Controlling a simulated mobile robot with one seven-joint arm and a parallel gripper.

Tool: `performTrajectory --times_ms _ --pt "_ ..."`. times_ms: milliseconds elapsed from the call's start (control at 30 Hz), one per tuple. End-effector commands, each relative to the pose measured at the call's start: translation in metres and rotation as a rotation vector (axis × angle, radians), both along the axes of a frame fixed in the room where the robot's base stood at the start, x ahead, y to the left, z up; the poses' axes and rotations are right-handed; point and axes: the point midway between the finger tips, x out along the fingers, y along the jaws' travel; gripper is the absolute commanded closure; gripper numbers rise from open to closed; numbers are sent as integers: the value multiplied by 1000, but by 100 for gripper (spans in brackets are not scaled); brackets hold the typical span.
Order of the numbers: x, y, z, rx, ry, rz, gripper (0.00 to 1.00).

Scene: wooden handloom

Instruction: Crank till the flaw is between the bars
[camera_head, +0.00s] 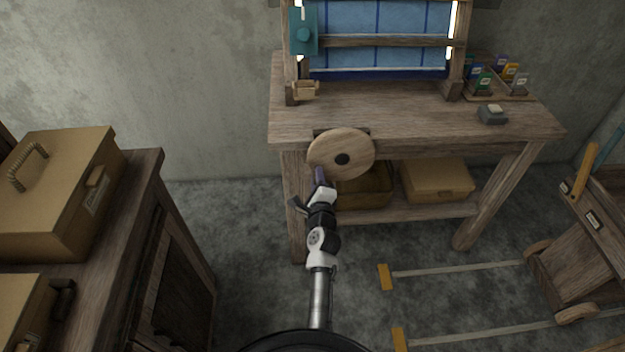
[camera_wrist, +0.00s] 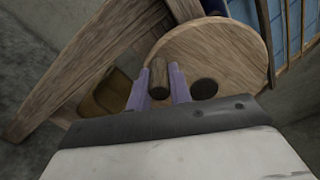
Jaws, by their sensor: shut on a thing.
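The round wooden crank wheel (camera_head: 345,155) is at the front left of the loom table, with a dark hub at its middle. In the wrist view the wheel (camera_wrist: 225,55) fills the upper middle. My gripper (camera_head: 319,174) is at the wheel's lower left edge. Its purple fingers (camera_wrist: 160,85) are shut on the wooden crank handle (camera_wrist: 159,78). The blue cloth (camera_head: 350,18) with a darker grid hangs on the loom behind a wooden crossbar (camera_head: 385,42). A lower pale edge (camera_head: 375,74) crosses the cloth. I cannot make out a flaw in the visible cloth.
The table (camera_head: 420,120) holds a small grey block (camera_head: 492,114) and a tray of coloured packets (camera_head: 490,85). Boxes (camera_head: 437,180) sit on its lower shelf. A cabinet with cases (camera_head: 60,190) stands left, a wooden cart (camera_head: 590,240) right. Floor between is mostly open.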

Motion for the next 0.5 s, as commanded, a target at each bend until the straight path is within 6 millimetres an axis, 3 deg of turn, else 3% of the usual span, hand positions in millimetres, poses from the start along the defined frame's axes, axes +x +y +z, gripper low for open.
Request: performTrajectory --times_ms 133,500 --pt "1 0 13 86 -4 2 100" --pt "1 2 21 76 -8 2 100"
